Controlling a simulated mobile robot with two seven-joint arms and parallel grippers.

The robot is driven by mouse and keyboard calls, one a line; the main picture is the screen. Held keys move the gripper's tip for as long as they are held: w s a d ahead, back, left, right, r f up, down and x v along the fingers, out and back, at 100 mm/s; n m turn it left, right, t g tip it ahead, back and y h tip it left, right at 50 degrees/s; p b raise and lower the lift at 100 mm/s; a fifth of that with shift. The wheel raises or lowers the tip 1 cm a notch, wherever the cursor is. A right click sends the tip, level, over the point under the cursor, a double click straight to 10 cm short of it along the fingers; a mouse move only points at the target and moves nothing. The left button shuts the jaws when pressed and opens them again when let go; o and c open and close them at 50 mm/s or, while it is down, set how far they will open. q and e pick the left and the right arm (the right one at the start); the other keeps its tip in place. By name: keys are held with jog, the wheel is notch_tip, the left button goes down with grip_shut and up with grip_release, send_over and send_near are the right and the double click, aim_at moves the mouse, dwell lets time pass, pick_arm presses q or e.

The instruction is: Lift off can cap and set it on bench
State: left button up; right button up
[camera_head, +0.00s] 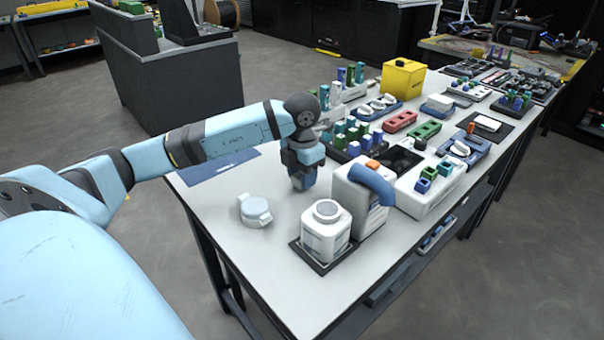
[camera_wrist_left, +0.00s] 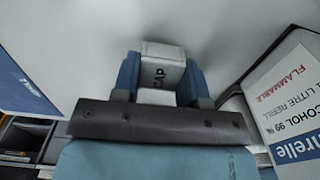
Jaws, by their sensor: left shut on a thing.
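My left gripper (camera_head: 303,184) points down over the bench, behind the white can and left of the larger white container. In the left wrist view its blue fingers (camera_wrist_left: 160,80) are shut on a white block marked CAP (camera_wrist_left: 163,68). The head view hides this piece between the fingers, and I cannot tell whether it touches the bench. The white can (camera_head: 326,236) stands upright on a black tray (camera_head: 312,262), with a round grey top (camera_head: 327,209). A round pale piece with tabs (camera_head: 256,210) lies on the bench (camera_head: 265,262) at the left. My right gripper is out of view.
A white container (camera_head: 352,203) with a blue curved piece (camera_head: 371,184) stands right of my gripper. Beyond are coloured blocks in racks, a yellow box (camera_head: 403,78) and a blue mat (camera_head: 217,163). A container labelled FLAMMABLE (camera_wrist_left: 290,100) is close at the wrist view's right. The bench's front left is clear.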

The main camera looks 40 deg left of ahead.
pick_arm(q)
jog(key=shift+f, duration=0.2)
jog(key=shift+f, duration=0.1)
jog(key=shift+f+b, duration=0.3)
dwell(0.6)
jog(key=o, duration=0.9)
jog(key=shift+o, duration=0.2)
jog(key=shift+r, duration=0.1)
